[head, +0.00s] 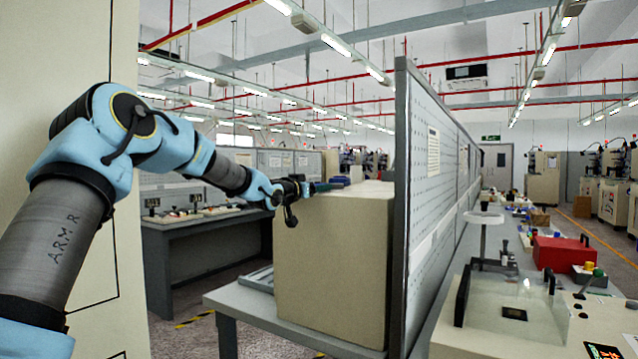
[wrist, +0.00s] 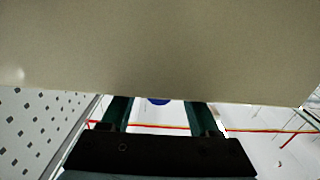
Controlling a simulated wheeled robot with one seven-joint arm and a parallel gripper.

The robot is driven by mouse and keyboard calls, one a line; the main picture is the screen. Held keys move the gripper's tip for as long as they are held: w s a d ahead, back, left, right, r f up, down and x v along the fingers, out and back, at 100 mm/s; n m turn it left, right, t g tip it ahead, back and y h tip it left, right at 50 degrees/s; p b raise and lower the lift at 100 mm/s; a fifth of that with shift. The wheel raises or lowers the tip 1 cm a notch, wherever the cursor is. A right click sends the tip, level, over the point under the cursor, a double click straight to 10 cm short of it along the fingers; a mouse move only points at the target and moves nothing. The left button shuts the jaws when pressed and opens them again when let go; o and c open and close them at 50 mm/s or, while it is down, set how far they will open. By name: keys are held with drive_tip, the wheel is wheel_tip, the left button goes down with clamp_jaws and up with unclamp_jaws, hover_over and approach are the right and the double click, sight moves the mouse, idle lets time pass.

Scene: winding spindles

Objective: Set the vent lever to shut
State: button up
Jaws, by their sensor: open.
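My gripper (head: 328,187) is at the top of a beige box-like cabinet (head: 335,265) in the head view. In the wrist view my gripper (wrist: 159,104) shows two dark green fingers standing apart, with nothing gripped between them. A beige surface (wrist: 160,50) fills the upper half of that view, and the finger ends meet its edge in the picture. A small blue piece (wrist: 158,101) shows between the fingers at that edge, mostly hidden. I cannot tell whether it belongs to the vent lever. No lever or its setting can be made out clearly in either view.
A grey perforated panel (head: 430,170) stands right beside the cabinet; it also shows in the wrist view (wrist: 35,125). The cabinet stands on a grey bench (head: 250,303). A red box (head: 562,253) and other equipment are on the bench beyond the panel.

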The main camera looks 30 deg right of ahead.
drive_tip(key=shift+w+d, duration=0.3)
drive_tip(key=shift+d, duration=0.3)
clamp_jaws()
idle(1.1)
